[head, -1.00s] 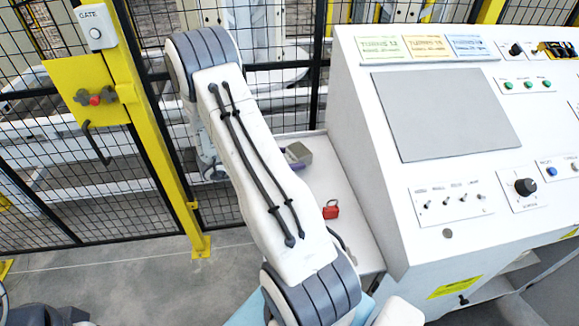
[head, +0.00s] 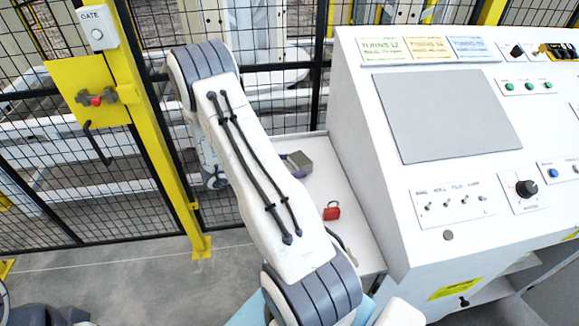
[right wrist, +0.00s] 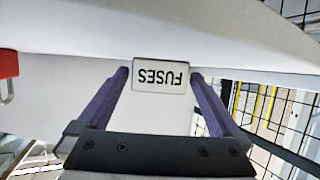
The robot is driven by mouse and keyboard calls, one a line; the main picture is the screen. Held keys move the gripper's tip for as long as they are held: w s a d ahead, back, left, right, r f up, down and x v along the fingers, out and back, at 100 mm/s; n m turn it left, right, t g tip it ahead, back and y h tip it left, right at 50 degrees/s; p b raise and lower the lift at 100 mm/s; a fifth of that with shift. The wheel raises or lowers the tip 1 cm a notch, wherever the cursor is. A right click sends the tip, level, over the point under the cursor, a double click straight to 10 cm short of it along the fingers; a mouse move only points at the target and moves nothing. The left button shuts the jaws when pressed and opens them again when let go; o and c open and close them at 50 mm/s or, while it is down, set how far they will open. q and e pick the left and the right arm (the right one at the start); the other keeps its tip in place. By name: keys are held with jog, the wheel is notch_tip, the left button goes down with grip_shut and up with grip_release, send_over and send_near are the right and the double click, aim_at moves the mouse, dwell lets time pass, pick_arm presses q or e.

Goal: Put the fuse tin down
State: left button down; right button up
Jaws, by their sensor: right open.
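The fuse tin (head: 299,159) is a small grey-green box on the white side shelf, partly hidden behind my right arm in the head view. In the right wrist view its label (right wrist: 161,76) reads FUSES upside down. My right gripper (right wrist: 160,73) is open, with its purple fingers on either side of the label. A bit of purple finger also shows beside the tin in the head view. The tin appears to rest on the shelf; its underside is hidden. My left gripper is not in view.
A red padlock (head: 331,210) lies on the white shelf (head: 347,236) nearer to me than the tin; it also shows in the wrist view (right wrist: 8,70). The sloped control console (head: 395,215) stands on the right. A mesh fence with a yellow post (head: 160,160) stands behind and left.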

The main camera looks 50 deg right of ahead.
jog(key=b+v, duration=0.1)
jog(key=v, duration=1)
jog(key=shift+a+r, duration=0.15)
jog(key=shift+a, duration=0.25)
jog(key=shift+w+r, duration=0.1)
